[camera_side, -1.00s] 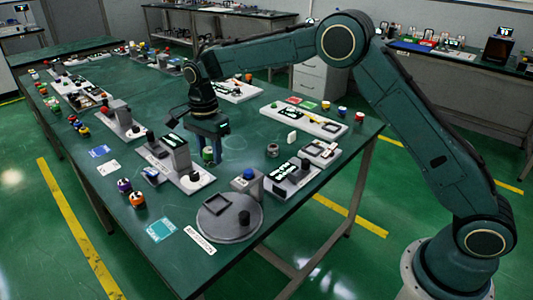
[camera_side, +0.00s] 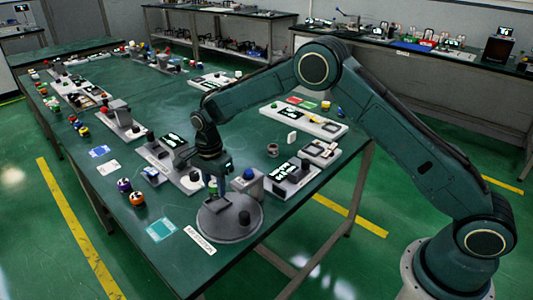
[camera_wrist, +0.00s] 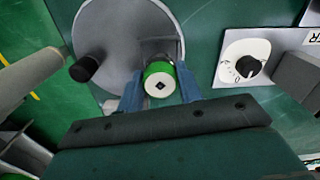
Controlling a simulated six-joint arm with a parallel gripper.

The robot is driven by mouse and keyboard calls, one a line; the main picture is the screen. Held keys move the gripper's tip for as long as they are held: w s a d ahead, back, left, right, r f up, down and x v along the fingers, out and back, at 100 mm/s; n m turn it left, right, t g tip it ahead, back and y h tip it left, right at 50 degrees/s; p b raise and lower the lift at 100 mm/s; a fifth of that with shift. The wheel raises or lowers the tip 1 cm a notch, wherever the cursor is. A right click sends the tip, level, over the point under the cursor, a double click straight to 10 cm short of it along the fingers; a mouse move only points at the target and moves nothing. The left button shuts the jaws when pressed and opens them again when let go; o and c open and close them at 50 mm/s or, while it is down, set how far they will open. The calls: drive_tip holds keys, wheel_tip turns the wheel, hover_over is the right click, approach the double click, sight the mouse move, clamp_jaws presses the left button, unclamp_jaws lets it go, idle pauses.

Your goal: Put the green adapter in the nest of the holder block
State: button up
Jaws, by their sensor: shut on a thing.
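My gripper (camera_side: 213,180) is over the grey round plate (camera_side: 228,232) near the front of the table. In the wrist view its two blue fingers (camera_wrist: 160,84) are closed on the sides of the green adapter (camera_wrist: 152,69). The adapter has a green body and a pale round end face with a small dark square in the middle. In the side view the adapter is small and partly hidden by the fingers. The holder block with its nest is not clearly visible; the gripper and adapter cover that part of the plate. I cannot tell whether the adapter touches it.
A black knob (camera_side: 244,217) stands on the plate beside the gripper; it also shows in the wrist view (camera_wrist: 84,68). A white dial panel (camera_wrist: 244,58) lies to the right in the wrist view.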

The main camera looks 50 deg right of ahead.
sight(216, 193)
drive_tip(key=shift+f, duration=1.5)
drive_tip(key=shift+f, duration=0.2)
drive_tip(key=o, duration=1.1)
drive_tip(key=shift+c, duration=0.2)
wheel_tip(216, 193, up, 13)
drive_tip(key=shift+s+d+f, duration=0.1)
drive_tip(key=shift+f, duration=0.1)
drive_tip(key=shift+r, duration=0.6)
